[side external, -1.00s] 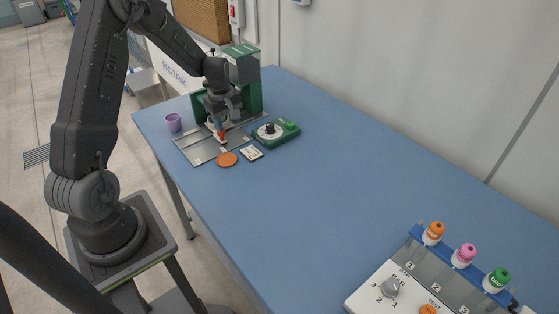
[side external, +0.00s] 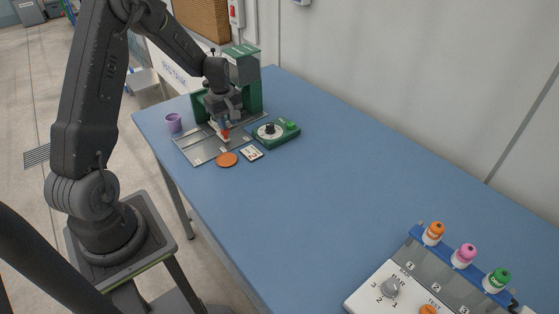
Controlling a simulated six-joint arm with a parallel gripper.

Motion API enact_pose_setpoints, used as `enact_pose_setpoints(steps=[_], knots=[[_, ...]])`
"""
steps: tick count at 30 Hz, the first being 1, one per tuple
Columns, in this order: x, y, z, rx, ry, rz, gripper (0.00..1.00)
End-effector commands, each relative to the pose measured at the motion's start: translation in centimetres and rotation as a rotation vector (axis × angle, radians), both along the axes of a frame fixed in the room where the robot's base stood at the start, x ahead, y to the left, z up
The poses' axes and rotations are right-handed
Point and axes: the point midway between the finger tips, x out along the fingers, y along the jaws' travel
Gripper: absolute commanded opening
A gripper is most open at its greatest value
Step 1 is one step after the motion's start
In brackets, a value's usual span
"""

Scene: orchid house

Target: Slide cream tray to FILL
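My gripper (side external: 223,121) points down over a grey slotted plate (side external: 199,152) at the far left end of the blue table. A small red and pale piece (side external: 226,134) stands right under the fingers, on the plate. It may be the handle and part of the cream tray, but it is too small to tell. The gripper seems to touch it; whether the fingers are shut on it is unclear. Small marks on the plate cannot be read, so FILL cannot be picked out. A green machine (side external: 254,95) stands behind, partly hidden by my arm.
A green dial box (side external: 276,134) stands right of the plate. A numbered card (side external: 251,153) and an orange disc (side external: 227,160) lie in front. A purple cup (side external: 173,122) is at the left. Bottles and another dial panel (side external: 379,291) are at lower right; the middle table is clear.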

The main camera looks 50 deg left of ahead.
Motion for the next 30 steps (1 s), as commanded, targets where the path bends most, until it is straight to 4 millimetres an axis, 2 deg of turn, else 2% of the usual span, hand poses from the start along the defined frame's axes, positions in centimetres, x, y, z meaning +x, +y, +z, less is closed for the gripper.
enact_pose_setpoints(steps=[1,6,13,17,30], knots=[[-1.9,-0.2,-2.7,-0.022,0.056,-0.006,0.36],[-1.9,-0.2,-2.7,-0.022,0.057,-0.006,0.52],[-1.9,-0.2,-2.7,-0.022,0.056,-0.006,0.53],[-1.9,-0.2,-2.2,-0.021,0.055,-0.006,0.53],[-1.7,-0.3,1.3,-0.022,0.053,-0.005,0.53]])
